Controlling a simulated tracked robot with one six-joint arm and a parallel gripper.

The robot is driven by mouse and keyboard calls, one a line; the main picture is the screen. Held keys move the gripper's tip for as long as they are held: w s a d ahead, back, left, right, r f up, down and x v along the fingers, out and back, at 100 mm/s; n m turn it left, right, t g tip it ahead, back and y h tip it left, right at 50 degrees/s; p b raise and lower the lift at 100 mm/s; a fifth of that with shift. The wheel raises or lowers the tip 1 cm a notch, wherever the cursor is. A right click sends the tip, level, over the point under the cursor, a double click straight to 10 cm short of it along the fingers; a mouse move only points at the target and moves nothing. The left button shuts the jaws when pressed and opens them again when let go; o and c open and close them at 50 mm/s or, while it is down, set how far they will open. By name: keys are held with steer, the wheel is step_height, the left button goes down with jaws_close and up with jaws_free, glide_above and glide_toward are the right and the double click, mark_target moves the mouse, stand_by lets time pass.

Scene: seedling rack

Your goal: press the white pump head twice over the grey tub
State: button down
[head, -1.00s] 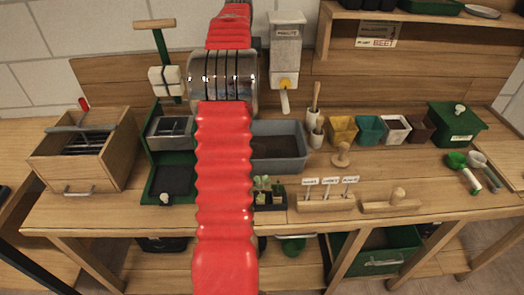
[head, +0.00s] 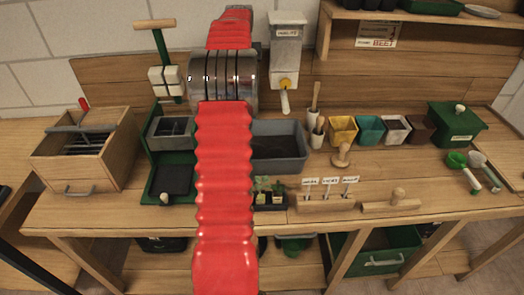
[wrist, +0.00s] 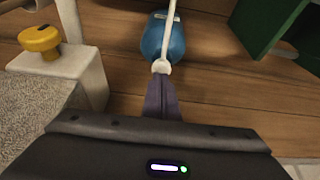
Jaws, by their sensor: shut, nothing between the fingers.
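The white pump head (wrist: 162,67) shows in the wrist view on top of a blue bottle (wrist: 165,38), its long white spout running to the top edge. My gripper (wrist: 162,78) is shut and empty, its fingertips right at the near end of the pump head. I cannot tell whether they touch it. In the head view my red arm hides the bottle, pump head and gripper. The grey tub (head: 290,165) stands on the bench just right of my arm, its left part hidden behind it. The tub is not seen in the wrist view.
A white dispenser (head: 286,45) with a yellow knob (wrist: 40,42) hangs on the back board, close beside my gripper. A green press (head: 160,70) stands left of my arm. A small seedling tray (head: 270,203) sits in front of the tub. Several coloured pots stand to the right.

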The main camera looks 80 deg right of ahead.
steer(key=shift+r, duration=0.95)
step_height(320, 180, up, 6)
stand_by(1.0)
steer(key=shift+r, duration=0.1)
stand_by(0.6)
